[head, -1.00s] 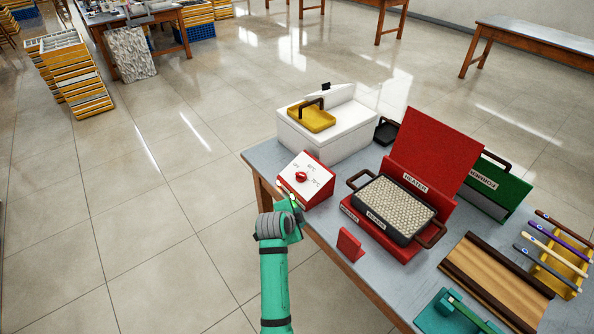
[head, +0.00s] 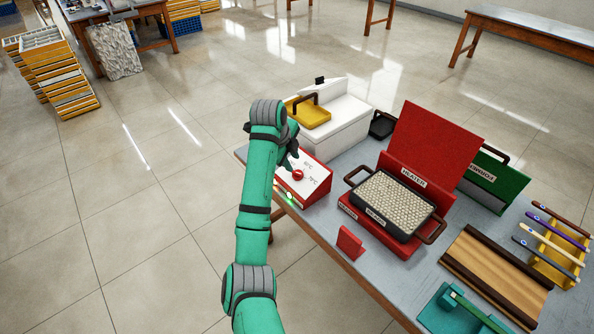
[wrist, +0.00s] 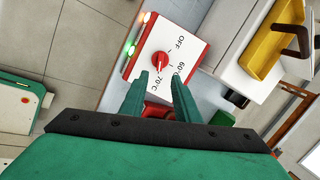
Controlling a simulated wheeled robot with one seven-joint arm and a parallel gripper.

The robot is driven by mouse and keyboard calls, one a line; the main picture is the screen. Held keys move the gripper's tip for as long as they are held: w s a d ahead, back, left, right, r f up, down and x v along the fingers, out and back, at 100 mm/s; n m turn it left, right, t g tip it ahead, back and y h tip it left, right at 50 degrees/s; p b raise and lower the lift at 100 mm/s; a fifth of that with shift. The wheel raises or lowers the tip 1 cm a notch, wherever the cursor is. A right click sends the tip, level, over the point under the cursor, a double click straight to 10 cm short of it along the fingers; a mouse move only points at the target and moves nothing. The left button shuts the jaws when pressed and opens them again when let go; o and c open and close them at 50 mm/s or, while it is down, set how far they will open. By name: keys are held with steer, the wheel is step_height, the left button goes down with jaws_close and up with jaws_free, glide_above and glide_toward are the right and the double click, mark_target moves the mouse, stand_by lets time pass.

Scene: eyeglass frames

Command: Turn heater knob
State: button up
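The heater knob (head: 298,175) is a small round red knob on a white sloped panel of a red control box (head: 312,194). In the wrist view the knob (wrist: 160,64) sits beside the labels OFF, 60°C and 70°C; its exact setting is hard to read. My gripper (wrist: 159,80) is open, its two green fingers apart and empty, with the knob showing just beyond the gap between the tips. In the head view my gripper (head: 291,156) hangs over the far left part of the panel, partly hiding it. Contact with the knob is not visible.
The red heater (head: 425,152) holds a dark pan of pale beads (head: 392,204) right of the box. A white container (head: 340,132) with a yellow tray (head: 311,113) stands behind. Free floor lies left.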

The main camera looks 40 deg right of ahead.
mark_target(298, 173)
steer(key=x, duration=0.9)
steer(key=shift+f, duration=0.2)
steer(key=shift+d, duration=0.1)
jaws_close()
